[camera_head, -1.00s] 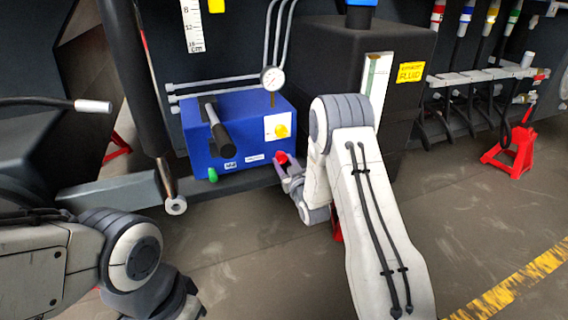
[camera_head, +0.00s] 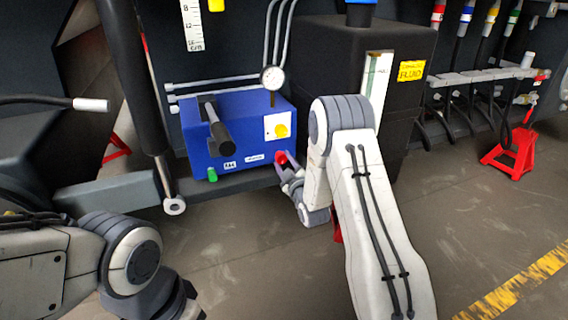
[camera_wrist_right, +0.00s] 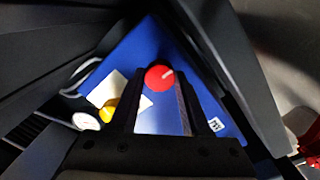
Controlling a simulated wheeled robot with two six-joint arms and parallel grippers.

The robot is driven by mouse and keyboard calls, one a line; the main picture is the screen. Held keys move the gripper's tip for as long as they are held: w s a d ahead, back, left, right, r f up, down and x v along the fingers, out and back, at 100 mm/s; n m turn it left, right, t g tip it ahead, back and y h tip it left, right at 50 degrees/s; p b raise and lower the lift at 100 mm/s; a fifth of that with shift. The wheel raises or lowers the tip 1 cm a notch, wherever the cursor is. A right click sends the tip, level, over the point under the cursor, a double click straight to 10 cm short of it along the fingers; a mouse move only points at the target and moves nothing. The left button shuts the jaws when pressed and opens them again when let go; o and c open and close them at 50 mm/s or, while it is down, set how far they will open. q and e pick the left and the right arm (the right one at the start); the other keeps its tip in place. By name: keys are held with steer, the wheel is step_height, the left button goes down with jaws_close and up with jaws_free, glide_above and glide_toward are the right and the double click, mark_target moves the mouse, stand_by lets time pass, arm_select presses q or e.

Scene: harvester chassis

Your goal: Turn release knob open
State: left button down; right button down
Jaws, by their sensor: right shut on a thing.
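The blue pump box (camera_head: 240,128) carries a red round knob (camera_head: 281,157) at the lower right of its front. In the right wrist view the red knob (camera_wrist_right: 159,77) sits at the tips of my gripper's two fingers, with a pale line across its face. My right gripper (camera_head: 284,164) is shut on the red knob; it also shows in the right wrist view (camera_wrist_right: 160,92). The fingers partly hide the knob in the head view. My left arm shows at the lower left, but its gripper is out of view.
The box also has a yellow knob (camera_head: 282,130) on a white plate, a black handle (camera_head: 217,130), a green knob (camera_head: 212,174) and a gauge (camera_head: 272,77). A black fluid tank (camera_head: 330,60) stands behind my right arm. A red jack stand (camera_head: 512,150) is at right. The front floor is clear.

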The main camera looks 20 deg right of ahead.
stand_by(0.4)
steer(key=shift+c, duration=1.9)
jaws_free()
steer(key=shift+s, duration=0.1)
steer(key=shift+s, duration=0.4)
steer(key=s+p, duration=0.3)
steer(key=s, duration=0.6)
steer(key=shift+s, duration=0.25)
